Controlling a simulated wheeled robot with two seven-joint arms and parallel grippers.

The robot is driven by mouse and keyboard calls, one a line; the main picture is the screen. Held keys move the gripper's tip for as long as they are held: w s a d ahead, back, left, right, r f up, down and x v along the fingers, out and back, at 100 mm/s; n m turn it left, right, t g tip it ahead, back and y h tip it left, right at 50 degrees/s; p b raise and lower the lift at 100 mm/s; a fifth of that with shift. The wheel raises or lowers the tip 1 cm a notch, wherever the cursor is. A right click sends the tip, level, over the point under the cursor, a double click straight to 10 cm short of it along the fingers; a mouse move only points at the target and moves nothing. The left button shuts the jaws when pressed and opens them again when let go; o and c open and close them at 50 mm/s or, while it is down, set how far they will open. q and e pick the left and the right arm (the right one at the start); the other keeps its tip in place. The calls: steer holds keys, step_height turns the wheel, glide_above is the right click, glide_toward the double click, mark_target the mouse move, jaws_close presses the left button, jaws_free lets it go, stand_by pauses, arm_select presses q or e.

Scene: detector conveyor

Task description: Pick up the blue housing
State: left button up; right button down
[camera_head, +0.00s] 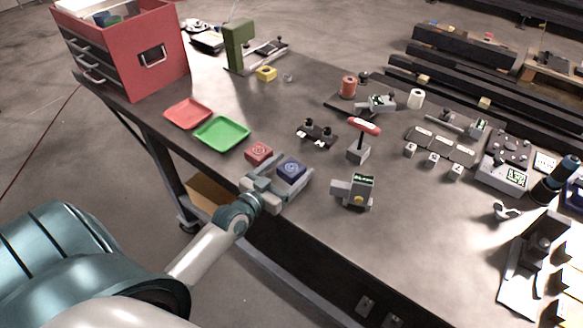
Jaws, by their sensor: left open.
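The blue housing (291,168) is a small dark-blue block with a round feature on its top. It sits on the dark table near the front edge. My left gripper (285,183) is open and low over the table, with its fingers at the blue housing. One finger shows on the right side of the housing and another part lies at its left. I cannot tell whether the fingers touch it. My right gripper is not in view.
A red housing (259,152) sits just left of the blue one. A green tray (222,133) and a red tray (187,113) lie further left. A grey device with a screen (354,190) stands to the right. Bare table lies behind the blue housing.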

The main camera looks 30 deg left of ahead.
arm_select(q)
steer(key=shift+w, duration=0.3)
steer(key=shift+c, duration=0.6)
steer(key=c, duration=1.4)
steer(key=shift+r, duration=0.1)
